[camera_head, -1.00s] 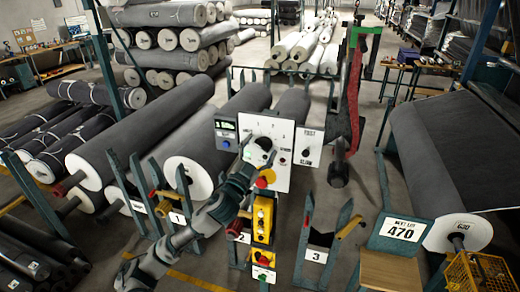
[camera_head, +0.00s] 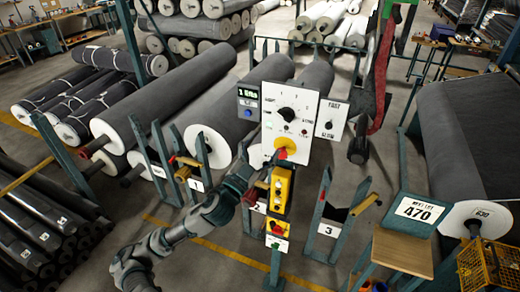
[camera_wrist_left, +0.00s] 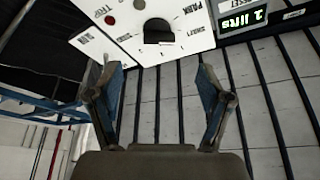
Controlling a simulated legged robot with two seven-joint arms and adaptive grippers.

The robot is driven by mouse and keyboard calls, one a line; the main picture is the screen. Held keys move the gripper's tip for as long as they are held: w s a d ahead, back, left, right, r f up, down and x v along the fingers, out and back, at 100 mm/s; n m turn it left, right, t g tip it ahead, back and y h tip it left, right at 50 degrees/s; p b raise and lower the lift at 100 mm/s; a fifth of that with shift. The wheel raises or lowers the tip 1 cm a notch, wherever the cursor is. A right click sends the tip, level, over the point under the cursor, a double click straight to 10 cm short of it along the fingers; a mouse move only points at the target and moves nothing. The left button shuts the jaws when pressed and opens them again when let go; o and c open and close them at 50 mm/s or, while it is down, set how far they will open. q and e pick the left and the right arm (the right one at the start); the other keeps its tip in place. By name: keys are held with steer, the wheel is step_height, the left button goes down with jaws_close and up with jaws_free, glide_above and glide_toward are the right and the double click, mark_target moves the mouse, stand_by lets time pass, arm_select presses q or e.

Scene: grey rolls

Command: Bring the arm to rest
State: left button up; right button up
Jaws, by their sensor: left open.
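My left arm comes in from the lower left of the head view. Its gripper (camera_head: 262,172) is in front of the lower part of the white control panel (camera_head: 262,125), beside the yellow button box (camera_head: 281,190). The panel carries a black dial (camera_head: 285,115) and a red knob on a yellow base (camera_head: 283,150). In the left wrist view my left gripper (camera_wrist_left: 160,85) has its two fingers spread, with nothing between them. The panel (camera_wrist_left: 150,25) shows upside down beyond the fingertips, beside a lit green display (camera_wrist_left: 242,20). My right gripper is not in view.
Large grey rolls (camera_head: 185,85) lie on stands left of and behind the panel. Another roll (camera_head: 465,130) lies at the right, near a wooden stand marked 470 (camera_head: 402,252) and a yellow basket (camera_head: 490,265). A red strap (camera_head: 380,75) hangs behind the panel.

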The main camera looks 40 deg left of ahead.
arm_select(q)
steer(key=shift+s+f, duration=0.2)
steer(key=shift+s, duration=0.35)
